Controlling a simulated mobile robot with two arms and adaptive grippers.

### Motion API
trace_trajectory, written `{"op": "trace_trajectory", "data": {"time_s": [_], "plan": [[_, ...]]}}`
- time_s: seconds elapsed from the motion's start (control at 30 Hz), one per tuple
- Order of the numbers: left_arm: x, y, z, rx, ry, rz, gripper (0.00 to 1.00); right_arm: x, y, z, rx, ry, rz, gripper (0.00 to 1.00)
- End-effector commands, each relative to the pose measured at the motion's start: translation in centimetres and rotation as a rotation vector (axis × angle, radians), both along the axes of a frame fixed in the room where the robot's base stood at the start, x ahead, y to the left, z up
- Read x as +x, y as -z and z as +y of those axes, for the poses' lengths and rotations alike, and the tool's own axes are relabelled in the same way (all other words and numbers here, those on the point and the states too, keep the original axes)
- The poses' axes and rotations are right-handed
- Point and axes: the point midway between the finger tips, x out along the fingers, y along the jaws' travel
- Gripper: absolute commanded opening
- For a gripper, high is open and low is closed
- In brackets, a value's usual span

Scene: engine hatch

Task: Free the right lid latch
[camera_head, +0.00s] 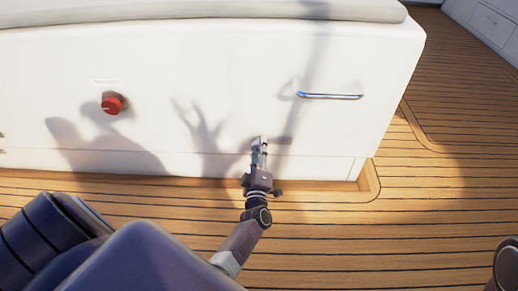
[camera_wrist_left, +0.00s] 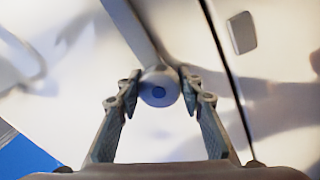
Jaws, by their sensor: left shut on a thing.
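My left gripper (camera_head: 259,147) reaches up to the front of the white engine hatch box (camera_head: 220,60), left of and below the chrome handle. In the left wrist view my left gripper (camera_wrist_left: 158,90) is shut on the right lid latch (camera_wrist_left: 158,87), with a finger on each side of its round grey end. A grey bar runs up and left behind that end. In the head view the latch is mostly hidden by the gripper. My right gripper is not in view.
A chrome handle (camera_head: 330,96) sits on the box's right part. A red knob (camera_head: 113,104) under a small label is on the left part. A pale cushion (camera_head: 200,10) tops the box. The wooden deck (camera_head: 440,200) is clear at right.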

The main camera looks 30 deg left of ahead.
Motion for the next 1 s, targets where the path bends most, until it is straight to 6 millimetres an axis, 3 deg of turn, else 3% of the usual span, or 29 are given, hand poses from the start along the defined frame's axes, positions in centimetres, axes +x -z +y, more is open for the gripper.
{"op": "trace_trajectory", "data": {"time_s": [0.47,0.5,0.63,1.0], "plan": [[-0.02,0.04,-0.09,-0.014,0.000,-0.008,0.10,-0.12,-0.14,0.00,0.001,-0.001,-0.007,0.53],[-0.02,0.04,-0.09,-0.014,0.000,-0.007,0.38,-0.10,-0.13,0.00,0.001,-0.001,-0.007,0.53],[-0.02,0.04,-0.06,-0.013,0.000,-0.007,0.52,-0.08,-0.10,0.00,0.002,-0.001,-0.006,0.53],[-0.01,0.00,0.00,0.006,0.000,0.004,0.53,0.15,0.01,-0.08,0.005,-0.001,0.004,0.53]]}}
